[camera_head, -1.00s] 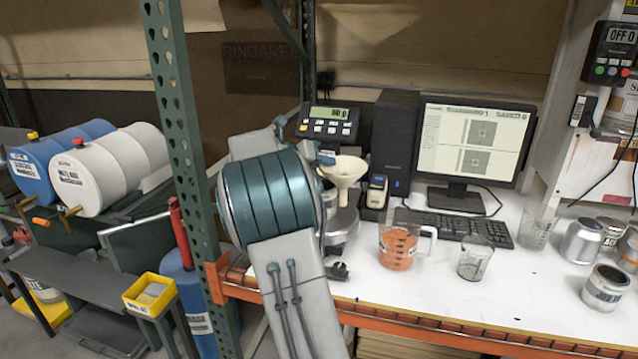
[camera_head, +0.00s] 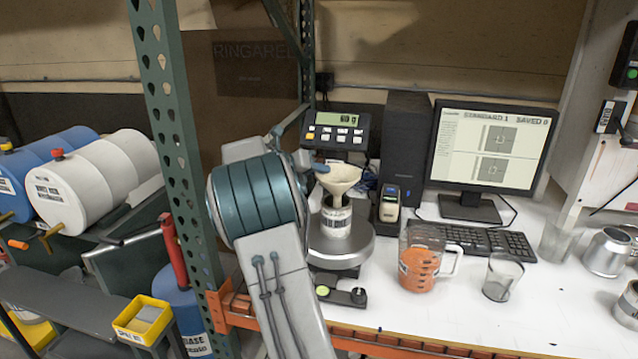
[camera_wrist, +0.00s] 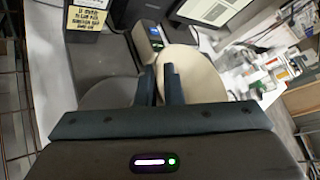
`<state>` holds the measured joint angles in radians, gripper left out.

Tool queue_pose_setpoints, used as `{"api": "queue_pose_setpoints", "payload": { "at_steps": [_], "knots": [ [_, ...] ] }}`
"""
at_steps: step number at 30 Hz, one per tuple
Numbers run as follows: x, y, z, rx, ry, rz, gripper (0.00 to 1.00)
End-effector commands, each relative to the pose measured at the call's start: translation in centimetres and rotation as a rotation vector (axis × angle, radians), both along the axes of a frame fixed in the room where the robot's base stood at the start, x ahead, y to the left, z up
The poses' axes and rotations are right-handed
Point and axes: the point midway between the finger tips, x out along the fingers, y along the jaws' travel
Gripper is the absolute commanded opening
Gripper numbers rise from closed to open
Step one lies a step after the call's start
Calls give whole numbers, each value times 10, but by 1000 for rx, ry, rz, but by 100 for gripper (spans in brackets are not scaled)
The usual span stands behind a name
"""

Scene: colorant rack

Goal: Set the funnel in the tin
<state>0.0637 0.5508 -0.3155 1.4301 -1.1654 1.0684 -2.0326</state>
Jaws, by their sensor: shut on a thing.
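The cream funnel (camera_head: 338,178) is above the mouth of a small labelled tin (camera_head: 336,222) that stands on the round scale pan (camera_head: 352,250). The funnel looks a little tilted, and its lower end meets the tin's top in the head view. I cannot tell whether its spout is inside the tin. My gripper (camera_head: 316,167) is at the funnel's left rim, partly hidden behind my arm. In the wrist view my gripper (camera_wrist: 160,84) is shut on the rim of the funnel (camera_wrist: 196,76). The tin is hidden there.
The scale display (camera_head: 335,130) stands behind the pan. To the right are an orange-filled measuring jug (camera_head: 418,262), an empty glass (camera_head: 500,278), a keyboard (camera_head: 470,240) and a monitor (camera_head: 490,150). A green rack post (camera_head: 175,150) stands left of my arm.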

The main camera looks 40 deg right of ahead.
Motion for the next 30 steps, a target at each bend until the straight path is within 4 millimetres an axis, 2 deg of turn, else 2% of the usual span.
{"api": "queue_pose_setpoints", "payload": {
  "at_steps": [3,7,27,28,30],
  "knots": [
    [0,1,-18,1,5,1,0],
    [0,1,-32,0,4,1,0],
    [0,1,-47,1,2,0,0],
    [0,1,-46,0,1,0,12],
    [0,1,-46,1,1,1,29]
  ]
}}
